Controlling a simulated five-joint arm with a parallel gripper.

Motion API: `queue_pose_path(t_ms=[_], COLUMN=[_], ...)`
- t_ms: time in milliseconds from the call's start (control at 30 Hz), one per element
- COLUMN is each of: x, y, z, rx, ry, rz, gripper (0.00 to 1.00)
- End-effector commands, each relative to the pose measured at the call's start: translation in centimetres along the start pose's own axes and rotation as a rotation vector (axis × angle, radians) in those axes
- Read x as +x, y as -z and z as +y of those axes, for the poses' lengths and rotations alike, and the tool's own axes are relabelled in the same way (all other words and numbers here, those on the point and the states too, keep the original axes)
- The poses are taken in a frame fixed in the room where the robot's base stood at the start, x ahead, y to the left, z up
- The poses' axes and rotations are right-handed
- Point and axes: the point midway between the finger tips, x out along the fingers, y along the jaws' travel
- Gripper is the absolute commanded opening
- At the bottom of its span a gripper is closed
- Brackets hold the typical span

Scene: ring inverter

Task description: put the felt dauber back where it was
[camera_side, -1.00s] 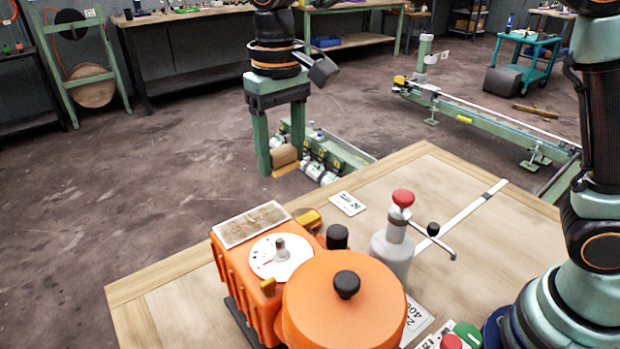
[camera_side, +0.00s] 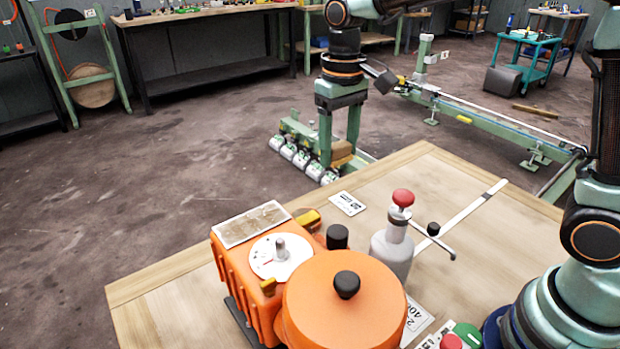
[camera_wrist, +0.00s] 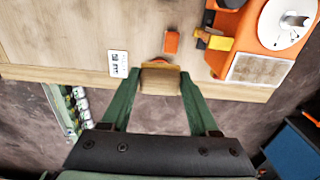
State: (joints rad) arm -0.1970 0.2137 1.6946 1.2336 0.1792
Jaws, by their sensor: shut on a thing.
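My gripper (camera_side: 338,150) hangs in the air beyond the far edge of the wooden table, fingers pointing down. It is shut on a brown block with a paler yellowish edge, which looks like the felt dauber (camera_side: 341,150). In the wrist view the dauber (camera_wrist: 160,79) sits between the green fingertips (camera_wrist: 160,76), overlapping the table edge in the picture. The orange machine (camera_side: 340,300) stands on the table, with a white dial (camera_side: 268,262) and a framed tan panel (camera_side: 252,224). I cannot tell which spot the dauber came from.
A grey bottle with a red knob (camera_side: 392,245) and side lever stands right of the orange lid. A printed card (camera_side: 347,203) lies near the far table edge. A small orange piece (camera_wrist: 171,42) shows beside the machine. A green floor rack (camera_side: 300,155) stands beyond the table.

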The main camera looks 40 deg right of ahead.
Motion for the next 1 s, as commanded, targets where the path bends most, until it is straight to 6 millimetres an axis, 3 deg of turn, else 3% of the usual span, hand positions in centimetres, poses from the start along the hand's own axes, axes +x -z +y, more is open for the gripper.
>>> queue_pose_path(t_ms=[100,233,367,800,1000], x=[0.9,1.8,3.8,14.4,17.3], y=[-0.6,-1.0,-1.2,-1.2,-1.1], z=[3.1,4.6,4.8,4.8,4.7], rx=[0.016,0.019,0.017,0.017,0.017], ry=[0.0,0.0,0.0,0.0,0.0], rz=[-0.001,-0.001,-0.005,-0.007,-0.002], gripper=[0.09,0.09,0.09,0.09,0.09])
